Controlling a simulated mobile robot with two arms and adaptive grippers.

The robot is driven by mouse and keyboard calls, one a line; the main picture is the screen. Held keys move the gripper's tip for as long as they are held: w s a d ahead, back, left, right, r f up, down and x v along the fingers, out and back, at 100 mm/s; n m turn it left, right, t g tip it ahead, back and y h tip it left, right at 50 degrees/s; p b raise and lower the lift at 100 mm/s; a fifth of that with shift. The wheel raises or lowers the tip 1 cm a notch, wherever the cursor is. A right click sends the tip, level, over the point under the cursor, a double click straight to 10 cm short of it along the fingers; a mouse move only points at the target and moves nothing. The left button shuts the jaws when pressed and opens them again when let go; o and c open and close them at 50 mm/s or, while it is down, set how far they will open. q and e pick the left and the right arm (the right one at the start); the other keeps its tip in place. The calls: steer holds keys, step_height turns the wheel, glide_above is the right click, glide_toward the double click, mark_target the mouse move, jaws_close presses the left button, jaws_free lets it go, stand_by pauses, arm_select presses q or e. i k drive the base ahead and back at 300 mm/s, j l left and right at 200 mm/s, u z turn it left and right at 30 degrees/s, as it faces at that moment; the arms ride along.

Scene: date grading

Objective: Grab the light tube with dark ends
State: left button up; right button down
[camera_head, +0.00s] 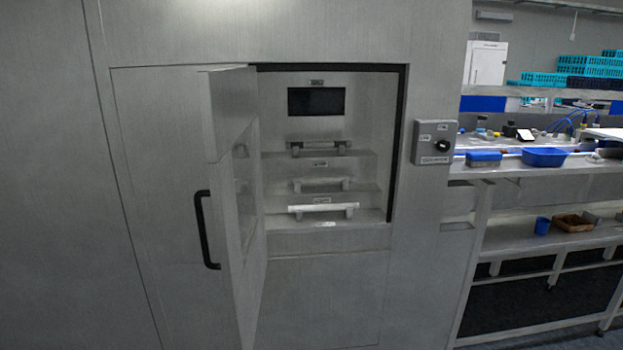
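Three tubes rest on small brackets on stepped shelves inside an open cabinet recess. The top tube (320,145) looks grey and dark, with darker ends. The middle tube (321,181) is pale grey; its ends are too small to read clearly. The bottom tube (323,207) is the brightest, near white; I cannot tell if its ends are dark. Small labels sit above the tubes. Neither of my grippers is in view.
The cabinet door (228,200) stands open toward me on the left, with a black handle (205,230). A dark panel (316,101) is above the tubes. A control box (435,142) with a black knob is right of the opening. A bench with a blue tray (545,157) stands farther right.

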mark_target(309, 145)
steer(key=j+z, duration=0.25)
steer(key=j, duration=1.2)
steer(key=i+l, duration=0.1)
steer(key=l, duration=0.2)
steer(key=i+l, duration=0.1)
steer(key=l, duration=0.15)
steer(key=i+l, duration=0.25)
steer(key=l, duration=0.15)
steer(key=i+l, duration=0.3)
steer(key=l+u, duration=0.05)
steer(key=l, duration=0.05)
